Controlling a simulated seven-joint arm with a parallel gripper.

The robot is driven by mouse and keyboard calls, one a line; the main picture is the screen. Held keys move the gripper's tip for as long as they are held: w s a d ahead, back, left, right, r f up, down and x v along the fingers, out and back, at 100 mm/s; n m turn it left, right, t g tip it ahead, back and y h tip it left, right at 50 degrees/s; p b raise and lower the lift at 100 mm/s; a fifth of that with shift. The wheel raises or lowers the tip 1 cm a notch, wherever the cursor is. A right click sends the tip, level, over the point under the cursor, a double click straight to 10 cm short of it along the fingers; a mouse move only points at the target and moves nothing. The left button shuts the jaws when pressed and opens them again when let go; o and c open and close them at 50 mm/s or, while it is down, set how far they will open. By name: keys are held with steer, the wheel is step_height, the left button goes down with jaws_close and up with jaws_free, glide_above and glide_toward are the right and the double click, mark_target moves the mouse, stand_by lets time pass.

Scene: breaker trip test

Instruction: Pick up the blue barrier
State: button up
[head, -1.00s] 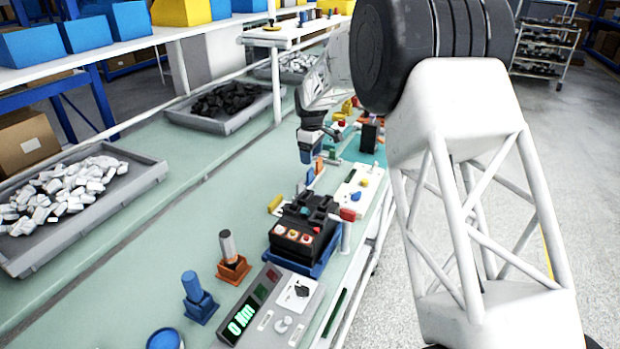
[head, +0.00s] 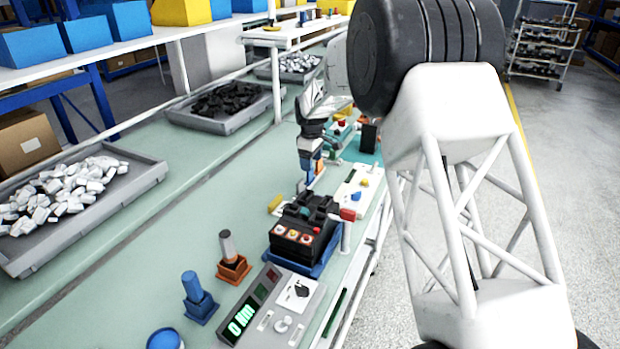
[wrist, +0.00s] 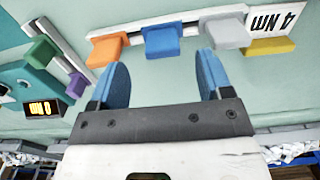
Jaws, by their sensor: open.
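In the wrist view, the blue barrier (wrist: 162,42) stands in a row on a pale rail, between an orange barrier (wrist: 105,48) and a grey barrier (wrist: 225,30). My gripper (wrist: 162,70) is open and empty, its two blue fingers wide apart. The blue barrier lies just beyond the fingertips, about centred between them; I cannot tell whether they touch it. In the head view, my gripper (head: 309,162) hangs low over the bench by the orange barrier (head: 311,186). The blue barrier is mostly hidden there.
A yellow block (wrist: 268,46) sits beside the grey barrier. Green (wrist: 42,52) and purple (wrist: 77,85) pieces stand on another rail. A black breaker device (head: 303,222) stands nearer on the bench. A torque readout (head: 243,314) is at the front.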

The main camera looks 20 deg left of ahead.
mark_target(310, 177)
steer(key=shift+s+a+f, duration=0.1)
steer(key=shift+f, duration=1.2)
steer(key=shift+a+f, duration=0.1)
steer(key=shift+f, duration=1.2)
steer(key=c, duration=1)
